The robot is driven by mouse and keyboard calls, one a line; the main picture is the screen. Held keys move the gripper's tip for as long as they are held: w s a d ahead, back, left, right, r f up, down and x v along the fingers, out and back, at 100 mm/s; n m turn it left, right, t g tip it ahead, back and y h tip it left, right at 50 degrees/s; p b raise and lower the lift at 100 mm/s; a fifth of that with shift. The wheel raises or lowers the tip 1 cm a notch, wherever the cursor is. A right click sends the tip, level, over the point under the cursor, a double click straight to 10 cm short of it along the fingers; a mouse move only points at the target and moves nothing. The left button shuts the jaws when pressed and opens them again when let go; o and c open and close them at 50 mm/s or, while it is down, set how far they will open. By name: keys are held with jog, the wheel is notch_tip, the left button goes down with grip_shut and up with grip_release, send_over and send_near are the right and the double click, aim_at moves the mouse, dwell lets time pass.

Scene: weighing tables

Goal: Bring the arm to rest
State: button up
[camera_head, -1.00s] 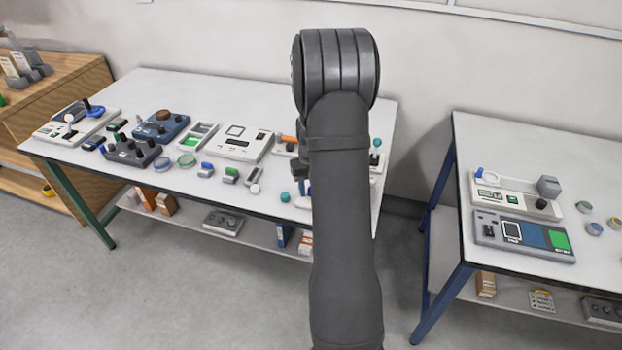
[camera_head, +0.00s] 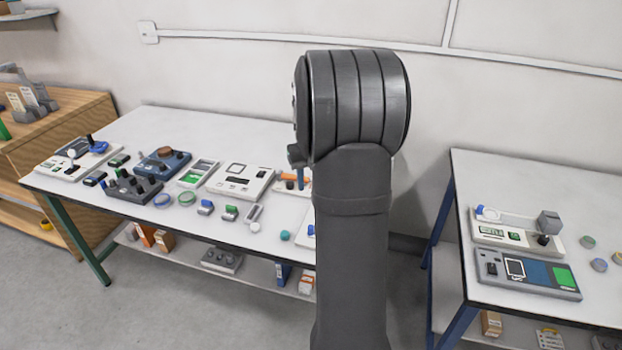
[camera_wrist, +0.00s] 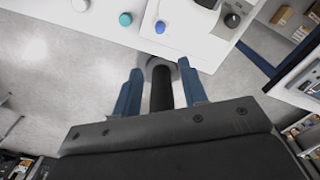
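My arm stands upright in the middle of the head view, its thick dark joint at the top in front of the wall. My gripper (camera_wrist: 160,88) shows in the wrist view with its two blue fingers spread apart. It points down towards the grey floor, beside a white table edge. A dark upright post shows between the fingers, seemingly lower down; I see no object gripped. In the head view the gripper is mostly hidden behind my arm.
The left table (camera_head: 130,128) carries several devices and small pieces, including a white scale (camera_head: 240,181). The right table (camera_head: 500,168) holds a grey-blue device (camera_head: 526,273) and a white one (camera_head: 516,233). A wooden shelf (camera_head: 70,112) stands far left. Floor shows between the tables.

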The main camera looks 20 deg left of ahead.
dwell(0.3)
notch_tip(320, 180, down, 17)
jog(key=shift+f, duration=0.2)
dwell(0.4)
jog(key=shift+r, duration=0.1)
jog(key=shift+r, duration=0.2)
notch_tip(320, 180, up, 17)
notch_tip(320, 180, down, 17)
jog(key=shift+s+f, duration=0.1)
jog(key=shift+f, duration=0.25)
jog(key=d+n, duration=0.1)
jog(key=n, duration=0.1)
jog(key=s+d+n, duration=0.1)
jog(key=n, duration=0.1)
jog(key=shift+s+d+r+n, duration=0.1)
jog(key=shift+s+d+n, duration=0.1)
jog(key=shift+n, duration=0.1)
jog(key=shift+s+d+n, duration=0.1)
jog(key=shift+d+n, duration=0.6)
jog(key=shift+n, duration=0.4)
jog(key=shift+s+d+n, duration=0.1)
jog(key=shift+d+n, duration=0.55)
jog(key=shift+n, duration=0.45)
